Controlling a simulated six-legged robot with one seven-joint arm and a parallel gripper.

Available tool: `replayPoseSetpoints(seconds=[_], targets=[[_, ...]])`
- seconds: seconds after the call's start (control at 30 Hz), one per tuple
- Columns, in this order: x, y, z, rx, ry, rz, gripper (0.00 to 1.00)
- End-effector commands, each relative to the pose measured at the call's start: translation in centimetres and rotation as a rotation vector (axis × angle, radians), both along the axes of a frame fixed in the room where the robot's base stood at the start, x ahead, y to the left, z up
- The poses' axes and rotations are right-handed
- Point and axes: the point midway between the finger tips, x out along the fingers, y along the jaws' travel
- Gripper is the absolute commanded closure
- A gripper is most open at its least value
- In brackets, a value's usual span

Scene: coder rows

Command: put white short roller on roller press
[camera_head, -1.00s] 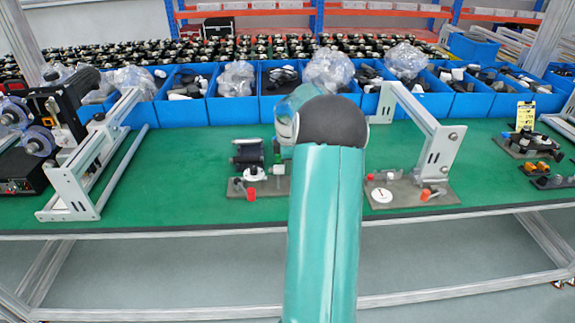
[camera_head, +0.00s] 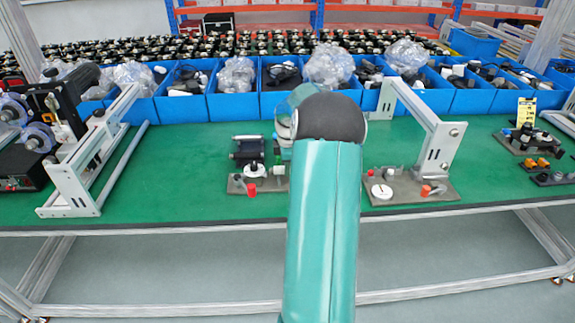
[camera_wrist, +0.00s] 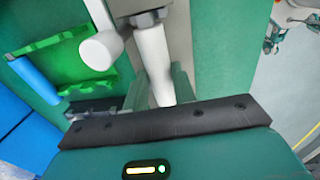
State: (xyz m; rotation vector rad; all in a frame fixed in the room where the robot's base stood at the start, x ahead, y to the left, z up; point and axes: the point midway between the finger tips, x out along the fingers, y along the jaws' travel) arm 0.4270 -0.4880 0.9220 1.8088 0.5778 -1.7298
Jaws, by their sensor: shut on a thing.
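In the wrist view, my gripper (camera_wrist: 160,96) is at the lower middle, with its two greenish fingers around the lower end of a white cylinder, which looks like the white short roller (camera_wrist: 154,58). It is shut on it. The roller's upper end meets a grey fitting (camera_wrist: 140,8). In the head view, my teal arm hides the gripper and the roller. A small device with a dark cylinder (camera_head: 248,152), possibly the roller press, stands left of my arm on the green table. A second fixture with a pale frame (camera_head: 436,140) stands on the right.
A green bracket (camera_wrist: 62,42) with a blue roller (camera_wrist: 34,80) and another white round piece (camera_wrist: 99,50) lie beside the gripper. Blue bins (camera_head: 238,106) line the table's back. A large pale frame (camera_head: 66,185) stands left. Green table (camera_head: 190,165) is clear left of the device.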

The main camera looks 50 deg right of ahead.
Motion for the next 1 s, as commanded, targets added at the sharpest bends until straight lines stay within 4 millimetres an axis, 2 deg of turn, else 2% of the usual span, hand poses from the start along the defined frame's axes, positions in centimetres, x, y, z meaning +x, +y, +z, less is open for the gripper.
replayPoseSetpoints(seconds=[1.0], targets=[[0.0,0.0,-1.2,-0.001,-0.001,0.000,1.00]])
